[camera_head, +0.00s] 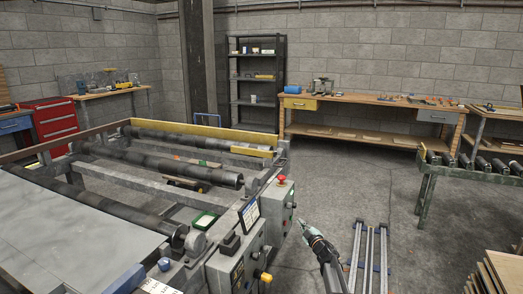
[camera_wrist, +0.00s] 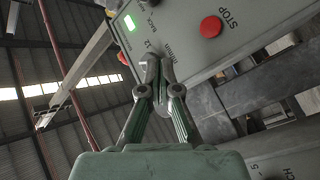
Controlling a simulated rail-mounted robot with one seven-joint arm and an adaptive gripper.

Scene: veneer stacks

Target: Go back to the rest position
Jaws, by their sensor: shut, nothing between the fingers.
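My gripper (camera_head: 304,226) is at the end of my arm, right of the machine's grey control box (camera_head: 279,205) in the head view. In the wrist view its fingers (camera_wrist: 153,68) are closed together, with nothing between them. Behind the fingertips, the control panel (camera_wrist: 180,50) shows a red STOP button (camera_wrist: 210,27) and a lit green display or lamp (camera_wrist: 129,22). The fingertips overlap the panel's edge in this view; I cannot tell how far they are from it.
The roller machine (camera_head: 150,152) fills the left, with a grey sheet (camera_head: 75,235) on it. Metal rails (camera_head: 369,250) lie right of my arm. A roller conveyor (camera_head: 425,187) and wooden boards (camera_head: 495,272) stand at the right. A workbench (camera_head: 370,106) stands behind; open floor (camera_head: 345,180) lies between.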

